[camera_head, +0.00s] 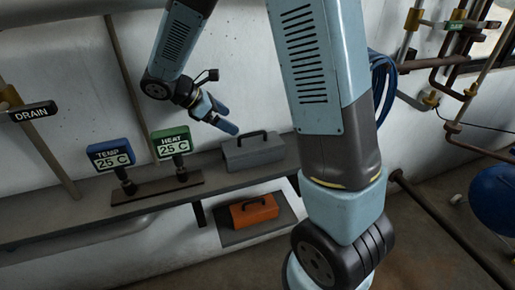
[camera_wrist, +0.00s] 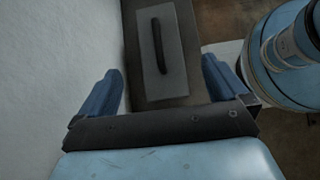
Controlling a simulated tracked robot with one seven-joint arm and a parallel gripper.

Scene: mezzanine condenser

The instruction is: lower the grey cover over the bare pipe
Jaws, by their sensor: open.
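The grey cover (camera_head: 254,152) is a box shape with a dark handle on top. It sits on the long shelf against the wall in the head view. In the wrist view the grey cover (camera_wrist: 172,60) lies ahead, its handle running lengthwise. My gripper (camera_head: 229,120) is above and slightly left of the cover in the head view, apart from it. In the wrist view my gripper (camera_wrist: 162,85) shows two blue fingers spread wide with nothing between them. I cannot make out for certain which pipe is the bare one.
An orange box with a handle (camera_head: 254,210) sits on a lower ledge (camera_head: 262,231). TEMP (camera_head: 110,154) and HEAT (camera_head: 173,141) displays stand left on the shelf (camera_head: 60,215). Copper pipes (camera_head: 455,95), a blue hose (camera_head: 381,80) and a blue round tank (camera_head: 497,198) are at right.

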